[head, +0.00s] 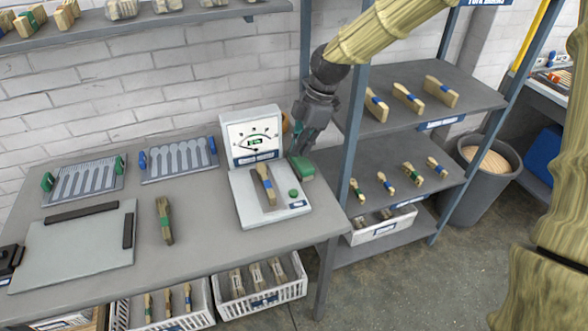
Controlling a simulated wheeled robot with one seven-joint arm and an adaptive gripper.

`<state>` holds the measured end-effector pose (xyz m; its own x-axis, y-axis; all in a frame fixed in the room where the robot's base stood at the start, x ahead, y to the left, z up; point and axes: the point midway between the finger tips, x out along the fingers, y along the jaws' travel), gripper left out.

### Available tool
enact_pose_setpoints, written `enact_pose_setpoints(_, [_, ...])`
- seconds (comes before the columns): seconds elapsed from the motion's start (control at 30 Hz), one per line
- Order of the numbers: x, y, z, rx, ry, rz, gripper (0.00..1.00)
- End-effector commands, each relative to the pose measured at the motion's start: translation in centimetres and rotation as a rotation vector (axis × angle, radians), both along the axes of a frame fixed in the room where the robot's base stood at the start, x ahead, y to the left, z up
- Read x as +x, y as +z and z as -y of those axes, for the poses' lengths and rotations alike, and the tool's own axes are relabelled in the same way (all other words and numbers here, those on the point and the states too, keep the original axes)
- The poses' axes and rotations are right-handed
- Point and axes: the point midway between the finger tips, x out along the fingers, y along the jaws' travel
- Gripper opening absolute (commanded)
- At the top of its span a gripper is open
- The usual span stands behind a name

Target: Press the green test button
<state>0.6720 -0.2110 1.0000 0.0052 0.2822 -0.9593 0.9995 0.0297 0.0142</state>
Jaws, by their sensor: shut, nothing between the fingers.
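The tester is a white box (245,205) with an upright dial panel (254,137) at its back, on the right end of the grey table. A small round green button (293,193) sits on the right part of its top face. A wooden piece with a blue band (265,185) lies on the tester, left of the button. My gripper (299,152) is shut and empty, pointing down at the tester's back right, behind the button and apart from it. A larger green block (303,168) shows just below the fingertips; I cannot tell whether they touch it.
A shelf rack (440,170) with banded wooden pieces stands close to the right of the tester. A green-banded bundle (164,221), a grey board (75,250) and two slotted trays (180,160) (85,180) occupy the table's left. White crates (262,296) stand below.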

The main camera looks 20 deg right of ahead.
Motion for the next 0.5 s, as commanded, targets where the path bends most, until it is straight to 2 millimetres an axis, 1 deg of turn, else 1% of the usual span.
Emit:
enact_pose_setpoints(0.17, [-0.1,-1.8,-0.5,0.0,0.0,-0.003,0.0])
enact_pose_setpoints(0.5, [0.0,-6.5,-1.9,-0.001,0.001,-0.003,0.0])
